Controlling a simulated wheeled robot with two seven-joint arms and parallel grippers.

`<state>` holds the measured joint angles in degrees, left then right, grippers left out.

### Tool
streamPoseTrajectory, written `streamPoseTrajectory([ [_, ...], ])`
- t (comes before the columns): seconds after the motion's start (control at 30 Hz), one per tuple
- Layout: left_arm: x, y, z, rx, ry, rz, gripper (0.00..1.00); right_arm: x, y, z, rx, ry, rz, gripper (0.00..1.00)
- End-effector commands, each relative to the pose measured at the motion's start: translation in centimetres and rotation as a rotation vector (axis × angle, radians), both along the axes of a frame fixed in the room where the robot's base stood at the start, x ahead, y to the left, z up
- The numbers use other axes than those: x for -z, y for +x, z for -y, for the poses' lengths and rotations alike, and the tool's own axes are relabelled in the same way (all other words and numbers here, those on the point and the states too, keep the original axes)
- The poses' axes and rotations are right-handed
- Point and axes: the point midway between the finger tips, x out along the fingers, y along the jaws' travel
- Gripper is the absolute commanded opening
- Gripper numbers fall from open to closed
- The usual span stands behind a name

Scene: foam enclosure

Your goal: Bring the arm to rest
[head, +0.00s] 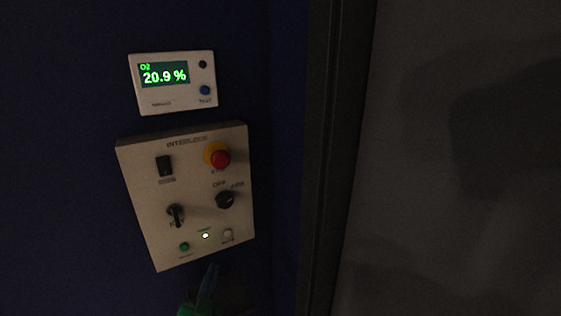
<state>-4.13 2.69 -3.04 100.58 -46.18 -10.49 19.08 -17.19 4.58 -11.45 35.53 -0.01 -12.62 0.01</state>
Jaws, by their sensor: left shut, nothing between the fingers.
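My left gripper (209,279) shows at the bottom of the head view, just below the interlock panel (194,185). Its fingers are together with nothing between them, and most of it is dark or cut off by the lower edge. I cannot tell whether the fingertips touch the panel's lower edge. My right gripper is not in view.
The interlock panel carries a rocker switch (165,166), a red stop button (220,158), a key switch (175,215), a rotary knob (225,200) and a lit white lamp (205,236). Above it an oxygen meter (174,82) reads 20.9 %. A dark post (336,150) stands right.

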Motion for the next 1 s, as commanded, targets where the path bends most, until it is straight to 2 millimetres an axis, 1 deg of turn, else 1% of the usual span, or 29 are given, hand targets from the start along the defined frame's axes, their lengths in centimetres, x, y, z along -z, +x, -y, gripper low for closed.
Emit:
streamPoseTrajectory([
  [0.03,1.8,-2.0,-1.7,-0.090,-0.061,-0.103,0.00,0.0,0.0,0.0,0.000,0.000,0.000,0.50],
  [0.07,3.1,-3.3,-2.5,-0.141,-0.099,-0.179,0.00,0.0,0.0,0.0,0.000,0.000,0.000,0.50],
  [0.1,4.7,-5.1,-3.1,-0.189,-0.143,-0.277,0.00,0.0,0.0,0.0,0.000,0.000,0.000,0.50],
  [0.17,6.9,-7.8,-3.3,-0.233,-0.199,-0.417,0.00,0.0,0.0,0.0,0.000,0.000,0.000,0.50],
  [0.2,8.1,-9.6,-3.1,-0.249,-0.229,-0.508,0.00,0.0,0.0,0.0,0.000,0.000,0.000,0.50],
  [0.27,9.6,-12.1,-2.5,-0.259,-0.266,-0.630,0.00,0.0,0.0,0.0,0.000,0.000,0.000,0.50],
  [0.3,10.5,-13.8,-2.1,-0.258,-0.284,-0.706,0.00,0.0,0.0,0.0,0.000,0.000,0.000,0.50],
  [0.37,11.4,-16.0,-1.2,-0.249,-0.307,-0.810,0.00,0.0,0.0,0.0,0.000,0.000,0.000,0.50],
  [0.4,11.9,-17.6,-0.6,-0.239,-0.319,-0.877,0.00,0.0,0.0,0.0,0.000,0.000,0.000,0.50],
  [0.47,12.4,-19.8,0.3,-0.218,-0.333,-0.970,0.00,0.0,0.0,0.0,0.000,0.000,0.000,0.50],
  [0.5,12.6,-21.2,0.9,-0.202,-0.340,-1.030,0.00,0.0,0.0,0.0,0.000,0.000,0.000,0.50],
  [0.63,12.9,-25.8,2.8,-0.137,-0.351,-1.216,0.00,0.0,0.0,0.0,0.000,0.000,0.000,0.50],
  [0.67,13.3,-26.3,3.0,-0.129,-0.349,-1.241,0.00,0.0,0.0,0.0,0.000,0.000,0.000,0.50],
  [0.7,14.7,-25.9,3.0,-0.135,-0.348,-1.247,0.00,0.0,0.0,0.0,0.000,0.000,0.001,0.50],
  [0.8,17.5,-25.6,3.0,-0.138,-0.346,-1.261,0.00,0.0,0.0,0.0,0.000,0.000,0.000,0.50],
  [0.87,19.3,-25.6,3.0,-0.140,-0.345,-1.271,0.00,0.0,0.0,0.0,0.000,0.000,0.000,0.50],
  [0.97,22.4,-25.9,3.1,-0.142,-0.341,-1.290,0.00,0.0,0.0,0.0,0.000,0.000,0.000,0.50],
  [1.0,23.7,-26.1,3.0,-0.143,-0.339,-1.299,0.00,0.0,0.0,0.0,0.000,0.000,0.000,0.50],
])
